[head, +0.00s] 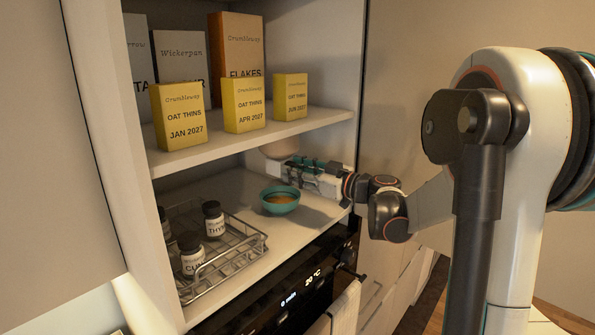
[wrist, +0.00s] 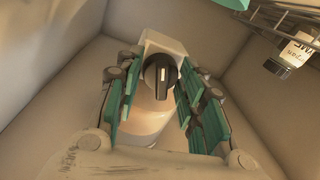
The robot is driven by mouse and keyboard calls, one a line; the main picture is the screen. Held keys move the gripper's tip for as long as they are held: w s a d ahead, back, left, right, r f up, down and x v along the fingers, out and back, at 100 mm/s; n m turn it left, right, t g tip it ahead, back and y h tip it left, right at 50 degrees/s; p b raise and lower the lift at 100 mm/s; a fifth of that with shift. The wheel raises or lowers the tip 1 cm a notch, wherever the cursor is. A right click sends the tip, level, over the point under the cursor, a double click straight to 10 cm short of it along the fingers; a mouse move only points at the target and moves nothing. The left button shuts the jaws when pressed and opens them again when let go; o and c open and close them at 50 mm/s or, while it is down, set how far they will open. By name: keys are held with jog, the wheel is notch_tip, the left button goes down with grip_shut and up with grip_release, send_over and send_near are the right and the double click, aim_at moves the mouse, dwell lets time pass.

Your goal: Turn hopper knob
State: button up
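My gripper (head: 295,167) reaches into the lower compartment at the hopper. In the wrist view, its teal-padded fingers stand apart on both sides of the knob, with a gap visible on each side. I cannot tell if the tips touch the hopper body. A teal bowl (head: 280,199) with tan contents stands below the gripper.
A wire rack (head: 226,256) with dark-lidded spice jars (head: 213,220) stands left of the bowl. Yellow boxes (head: 244,105) line the shelf edge (head: 250,134) above my gripper. The cabinet's right wall (head: 357,90) is close to my wrist. An oven (head: 290,298) sits below.

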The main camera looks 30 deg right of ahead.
jog(key=c, duration=0.4)
jog(key=m+b, duration=0.2)
jog(key=shift+f+b, duration=0.2)
jog(key=shift+b, duration=0.1)
jog(key=shift+r+m+b, duration=0.15)
jog(key=shift+m+b, duration=0.45)
jog(key=shift+m, duration=0.6)
jog(key=o, duration=1.1)
jog(key=v, duration=1.2)
